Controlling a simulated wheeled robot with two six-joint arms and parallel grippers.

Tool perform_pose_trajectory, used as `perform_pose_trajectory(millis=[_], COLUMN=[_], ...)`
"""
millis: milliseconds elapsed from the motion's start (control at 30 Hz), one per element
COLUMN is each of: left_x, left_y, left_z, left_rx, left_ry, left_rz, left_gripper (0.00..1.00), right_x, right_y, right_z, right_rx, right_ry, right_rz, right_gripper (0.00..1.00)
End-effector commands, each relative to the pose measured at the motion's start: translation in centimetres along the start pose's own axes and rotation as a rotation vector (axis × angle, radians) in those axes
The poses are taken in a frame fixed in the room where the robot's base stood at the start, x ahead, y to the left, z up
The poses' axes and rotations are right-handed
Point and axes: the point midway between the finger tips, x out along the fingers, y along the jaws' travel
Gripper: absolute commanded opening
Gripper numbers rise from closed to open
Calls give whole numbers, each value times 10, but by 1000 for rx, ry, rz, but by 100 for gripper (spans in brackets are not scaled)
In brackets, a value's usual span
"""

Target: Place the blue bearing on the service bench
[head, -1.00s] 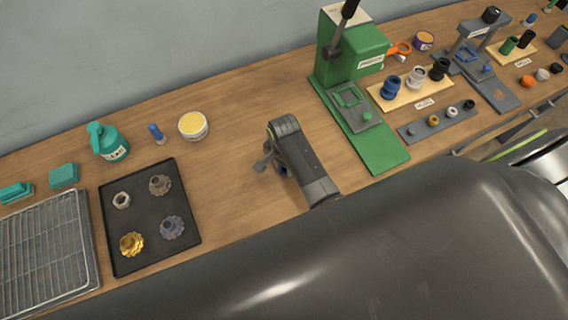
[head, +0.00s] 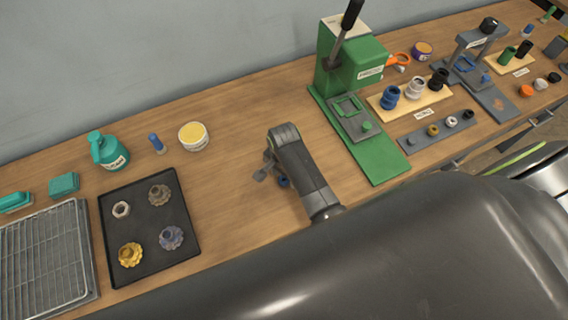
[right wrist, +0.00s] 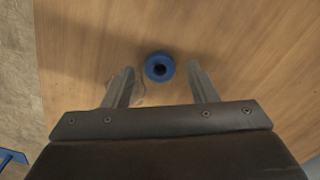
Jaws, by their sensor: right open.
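The blue bearing (right wrist: 160,67) is a small blue ring with a dark hole, lying on the wooden service bench (right wrist: 240,35). In the head view it shows as a small blue spot (head: 283,182) beside my gripper, partly hidden by it. My right gripper (right wrist: 160,78) is open, its two fingers on either side of the bearing and apart from it. In the head view the right gripper (head: 266,171) points down at the middle of the bench (head: 235,135). My left gripper is not in view.
A green press (head: 375,150) stands right of the gripper, with a wooden rack of cylinders (head: 412,98) beyond it. A black tray (head: 150,225) with several gear-like parts lies to the left, beside a wire rack (head: 45,255). Bare bench lies around the bearing.

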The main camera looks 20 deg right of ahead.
Motion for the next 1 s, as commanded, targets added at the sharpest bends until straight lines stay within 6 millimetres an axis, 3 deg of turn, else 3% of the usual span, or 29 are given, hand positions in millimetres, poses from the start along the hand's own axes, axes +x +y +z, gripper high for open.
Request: perform_pose_trajectory(millis=[600, 1000], left_x=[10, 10], left_y=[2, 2], left_z=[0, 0], left_rx=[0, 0], left_ry=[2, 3], left_rz=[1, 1], left_gripper=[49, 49], right_x=[-104, -112], right_y=[-1, 0], right_z=[0, 0], right_rx=[0, 0], right_ry=[1, 0], right_rz=[-3, 0], right_gripper=[52, 52])
